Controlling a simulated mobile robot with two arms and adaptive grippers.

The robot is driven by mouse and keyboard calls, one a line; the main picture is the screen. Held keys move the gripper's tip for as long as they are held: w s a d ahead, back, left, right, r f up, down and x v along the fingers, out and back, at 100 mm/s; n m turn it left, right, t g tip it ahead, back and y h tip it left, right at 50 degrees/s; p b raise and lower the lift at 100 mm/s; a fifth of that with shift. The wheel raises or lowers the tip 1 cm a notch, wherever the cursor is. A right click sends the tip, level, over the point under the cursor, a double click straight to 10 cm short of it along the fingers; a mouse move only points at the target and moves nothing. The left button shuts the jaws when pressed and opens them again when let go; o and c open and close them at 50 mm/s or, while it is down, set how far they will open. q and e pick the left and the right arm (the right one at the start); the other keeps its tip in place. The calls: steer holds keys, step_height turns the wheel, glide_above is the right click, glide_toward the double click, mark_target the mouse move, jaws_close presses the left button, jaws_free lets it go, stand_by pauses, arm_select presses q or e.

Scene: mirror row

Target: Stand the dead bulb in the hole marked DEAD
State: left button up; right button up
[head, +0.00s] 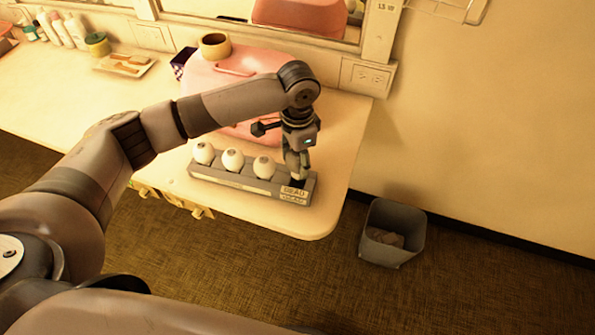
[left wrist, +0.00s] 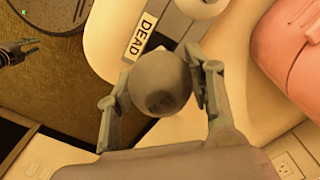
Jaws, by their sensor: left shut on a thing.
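A grey rack (head: 230,184) lies near the table's front right corner. Three white bulbs stand upright in it, the nearest to my gripper being this one (head: 264,167). A DEAD label (head: 294,191) marks its right end and also shows in the left wrist view (left wrist: 139,37). My left gripper (head: 297,170) points down over that end. In the left wrist view its fingers (left wrist: 160,98) are shut on the dead bulb (left wrist: 160,75), a round grey bulb with a dark patch. The hole is hidden; I cannot tell whether the bulb's base is in it. My right gripper (left wrist: 15,52) shows small and dark at the left edge.
A grey waste bin (head: 393,232) is on the floor to the right. A tray (head: 125,63) and bottles stand at the back left. The table's left part is mostly clear.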

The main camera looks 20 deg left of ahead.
mark_target(298, 174)
arm_select(q)
steer(key=shift+f, duration=2.9)
steer(key=o, duration=1)
steer(key=shift+c, duration=0.2)
step_height(298, 174, up, 12)
steer(key=shift+r, duration=0.1)
